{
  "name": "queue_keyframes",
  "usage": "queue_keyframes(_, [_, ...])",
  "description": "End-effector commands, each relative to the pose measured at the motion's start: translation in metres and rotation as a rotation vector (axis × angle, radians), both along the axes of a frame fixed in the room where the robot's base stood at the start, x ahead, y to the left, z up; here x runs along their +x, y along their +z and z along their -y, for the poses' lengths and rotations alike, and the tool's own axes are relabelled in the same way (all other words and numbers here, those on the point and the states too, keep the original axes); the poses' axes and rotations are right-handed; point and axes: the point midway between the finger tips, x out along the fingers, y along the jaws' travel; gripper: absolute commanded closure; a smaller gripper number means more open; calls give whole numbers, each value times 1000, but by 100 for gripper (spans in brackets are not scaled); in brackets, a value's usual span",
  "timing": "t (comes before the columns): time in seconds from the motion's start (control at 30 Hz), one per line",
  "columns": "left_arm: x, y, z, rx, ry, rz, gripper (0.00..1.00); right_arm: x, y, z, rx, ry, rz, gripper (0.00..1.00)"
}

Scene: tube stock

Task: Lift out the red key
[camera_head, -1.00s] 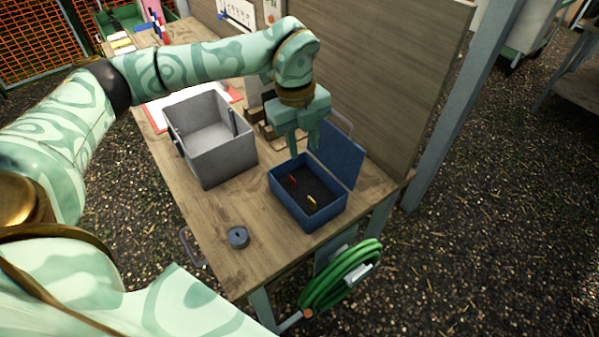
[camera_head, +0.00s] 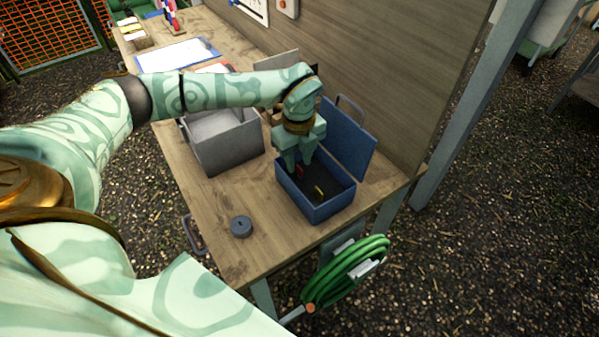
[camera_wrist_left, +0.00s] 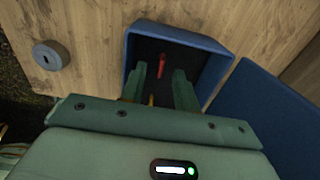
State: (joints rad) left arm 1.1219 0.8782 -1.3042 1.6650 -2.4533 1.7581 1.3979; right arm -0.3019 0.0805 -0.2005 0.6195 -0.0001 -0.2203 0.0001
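The red key (camera_head: 300,171) is in the open blue box (camera_head: 328,211), near the box's left side in the head view. In the wrist view the red key (camera_wrist_left: 162,66) shows between and just beyond the fingertips. A yellow key (camera_head: 319,191) is in the same box; in the wrist view it is mostly hidden behind my gripper (camera_wrist_left: 151,100). My left gripper (camera_head: 299,164) points down into the box with its fingers apart, beside the red key. Its fingertips (camera_wrist_left: 161,76) show a gap with nothing clearly held. My right gripper is not in view.
The box's raised blue lid (camera_head: 350,142) stands at its back right. A grey bin (camera_head: 229,153) is to its left, under my forearm. A green hose (camera_head: 350,270) hangs at the table's front end.

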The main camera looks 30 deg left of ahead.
Motion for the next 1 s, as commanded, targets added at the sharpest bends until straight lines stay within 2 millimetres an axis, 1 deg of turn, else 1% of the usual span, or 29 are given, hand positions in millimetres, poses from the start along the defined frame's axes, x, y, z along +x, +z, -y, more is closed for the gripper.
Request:
queue_keyframes(0.03, [0,-13,0,0,0,-4,69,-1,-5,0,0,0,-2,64])
queue_keyframes(0.13, [0,-25,0,-1,-1,-4,69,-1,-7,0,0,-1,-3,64])
queue_keyframes(0.37, [0,-26,0,-1,-1,0,69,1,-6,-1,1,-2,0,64])
queue_keyframes(0.4, [0,-26,0,-1,-1,0,80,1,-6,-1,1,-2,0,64])
queue_keyframes(0.47, [0,-25,0,-1,-1,0,97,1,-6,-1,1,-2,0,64])
queue_keyframes(0.5, [1,-25,0,-1,-1,0,100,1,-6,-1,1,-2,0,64])
queue_keyframes(0.83, [1,-25,0,-1,-1,0,100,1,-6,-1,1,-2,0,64])
queue_keyframes(0.93, [1,-20,0,0,-1,1,100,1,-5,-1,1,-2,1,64])
queue_keyframes(1.0, [1,-13,0,-1,-1,3,100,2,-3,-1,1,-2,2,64])
